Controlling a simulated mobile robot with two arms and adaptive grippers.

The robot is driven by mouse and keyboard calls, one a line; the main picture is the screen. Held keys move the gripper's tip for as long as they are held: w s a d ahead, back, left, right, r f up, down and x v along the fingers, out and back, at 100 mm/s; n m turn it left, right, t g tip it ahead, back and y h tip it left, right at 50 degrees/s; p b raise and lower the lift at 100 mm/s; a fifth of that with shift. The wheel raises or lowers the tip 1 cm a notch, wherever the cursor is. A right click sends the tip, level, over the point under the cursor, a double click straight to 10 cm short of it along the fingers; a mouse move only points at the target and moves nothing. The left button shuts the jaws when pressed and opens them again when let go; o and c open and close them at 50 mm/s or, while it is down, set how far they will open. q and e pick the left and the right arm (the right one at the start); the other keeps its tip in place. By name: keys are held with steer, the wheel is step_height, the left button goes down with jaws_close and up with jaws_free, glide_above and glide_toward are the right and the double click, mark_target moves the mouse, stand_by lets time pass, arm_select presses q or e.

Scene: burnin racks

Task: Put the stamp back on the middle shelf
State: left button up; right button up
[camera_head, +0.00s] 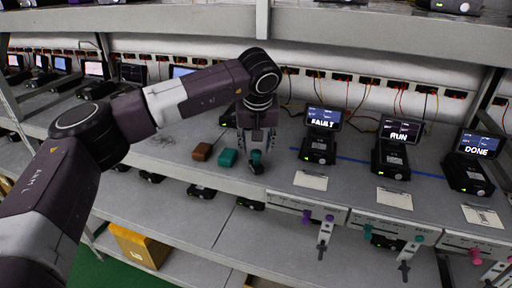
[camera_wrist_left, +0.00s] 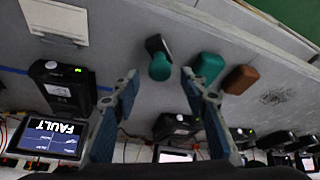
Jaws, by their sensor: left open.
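The stamp (camera_head: 256,166), with a dark base and a round teal handle, is on the middle shelf (camera_head: 225,185) near its front edge. It also shows in the left wrist view (camera_wrist_left: 159,66), just beyond and between my fingertips. My left gripper (camera_head: 257,146) points down over the stamp, fingers spread and empty; it also shows in the left wrist view (camera_wrist_left: 158,76). I cannot tell whether a finger touches the stamp. My right gripper is not in view.
A teal block (camera_head: 229,157) and a brown block (camera_head: 202,151) lie left of the stamp. Devices with screens reading FAULT (camera_head: 319,148), RUN (camera_head: 391,158) and DONE (camera_head: 468,173) stand to the right, with paper cards before them. The upper shelf (camera_head: 330,22) overhangs my arm.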

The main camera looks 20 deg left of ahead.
arm_select(q)
steer(key=p+v, duration=0.3)
steer(key=v, duration=0.5)
steer(key=shift+r, duration=0.2)
